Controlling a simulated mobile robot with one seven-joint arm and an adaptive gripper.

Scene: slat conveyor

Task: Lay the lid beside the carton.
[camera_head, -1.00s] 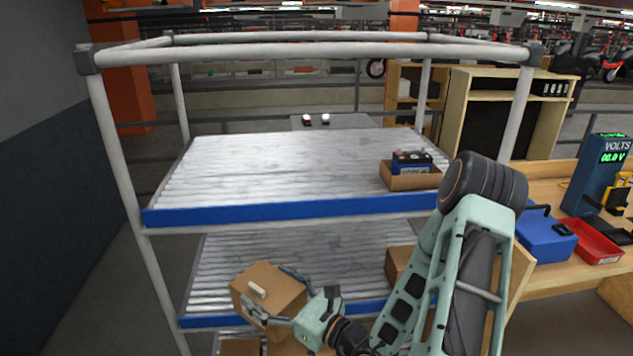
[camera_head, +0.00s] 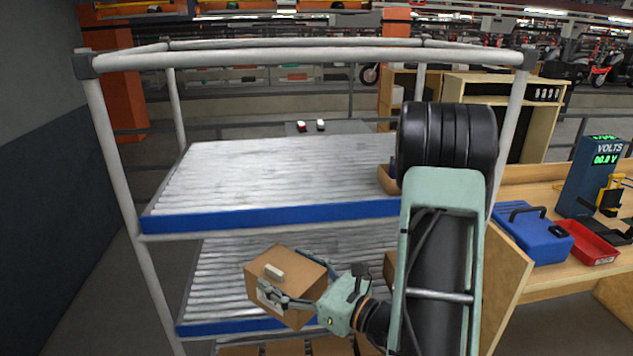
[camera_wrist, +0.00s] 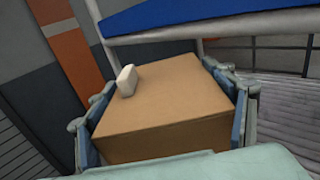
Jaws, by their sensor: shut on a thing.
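The lid (camera_head: 304,274) is a brown, box-shaped cardboard piece with a pale knob on one face. My gripper (camera_head: 284,275) is shut on it, one finger on each of two opposite sides. The lid is tilted and appears held in the air by the front of the middle shelf. In the wrist view the lid (camera_wrist: 170,108) fills the space between both fingers, its knob at the upper left. Brown cardboard (camera_head: 285,348) shows at the bottom edge on the lowest level. Another carton (camera_head: 389,266) on the middle shelf is partly behind my arm. I cannot tell which is the task's carton.
The top slat shelf (camera_head: 270,180) has a blue front edge (camera_head: 270,216) above the lid. A small open box (camera_head: 388,180) on it is mostly hidden by my arm. White frame posts (camera_head: 125,190) stand at the sides. Middle-shelf slats (camera_head: 222,265) left of the lid are bare.

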